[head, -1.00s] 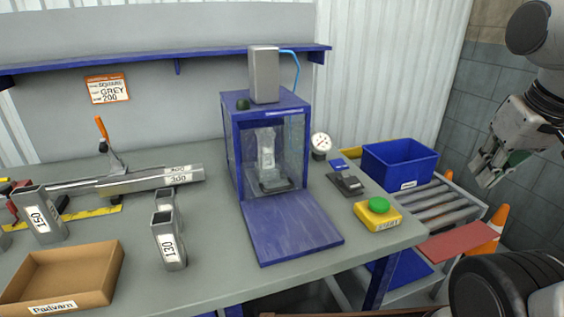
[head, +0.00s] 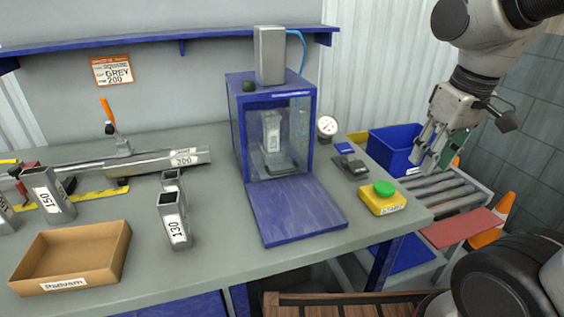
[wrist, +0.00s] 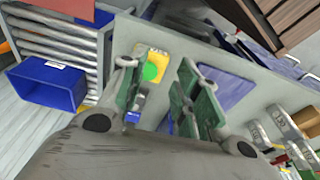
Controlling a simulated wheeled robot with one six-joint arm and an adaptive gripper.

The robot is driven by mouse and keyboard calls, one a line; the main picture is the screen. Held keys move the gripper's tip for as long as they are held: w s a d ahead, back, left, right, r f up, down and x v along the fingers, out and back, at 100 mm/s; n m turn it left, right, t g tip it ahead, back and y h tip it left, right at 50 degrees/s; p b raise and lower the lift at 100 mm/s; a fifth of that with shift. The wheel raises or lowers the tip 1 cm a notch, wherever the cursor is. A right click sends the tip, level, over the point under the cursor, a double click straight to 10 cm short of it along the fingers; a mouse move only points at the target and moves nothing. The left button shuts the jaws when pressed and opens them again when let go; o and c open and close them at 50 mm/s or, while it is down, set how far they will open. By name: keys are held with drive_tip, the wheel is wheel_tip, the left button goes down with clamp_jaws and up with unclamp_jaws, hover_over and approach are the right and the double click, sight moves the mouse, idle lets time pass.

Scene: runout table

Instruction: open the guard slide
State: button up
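The blue guarded press box (head: 234,125) stands at the back of the table with clear panes. A pale translucent band (head: 290,101) crosses the top of its front; I cannot tell whether this is the guard slide or how far it is open. A labelled grey tube piece (head: 271,130) stands upright inside. A flat blue plate (head: 295,210) lies in front of the box, and shows in the wrist view (wrist: 225,88). My gripper (head: 428,152) is right of the box, high over the bench's right end, apart from everything. Its green-padded fingers (wrist: 160,95) are spread and empty.
A yellow box with a green button (head: 383,198) sits at the table's right front. A blue bin (head: 392,150) and rollers (head: 450,192) lie beyond it. Labelled tubes (head: 174,222) and a cardboard tray (head: 70,257) are left. A gauge (head: 327,127) stands beside the press box.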

drive_tip(key=w+a+f+n+g, duration=0.15)
drive_tip(key=w+a+n, duration=0.35)
drive_tip(key=a, duration=0.5)
drive_tip(key=n+t, duration=0.2)
drive_tip(key=n, duration=1.1)
approach(282, 173)
drive_tip(key=shift+g, duration=0.25)
drive_tip(key=f, duration=0.2)
drive_tip(key=w+f, duration=0.1)
drive_tip(key=f, duration=0.2)
drive_tip(key=w+f, duration=0.1)
drive_tip(key=f, duration=0.1)
drive_tip(key=shift+w+a+f, duration=0.15)
drive_tip(key=shift+a+f, duration=0.05)
clamp_jaws()
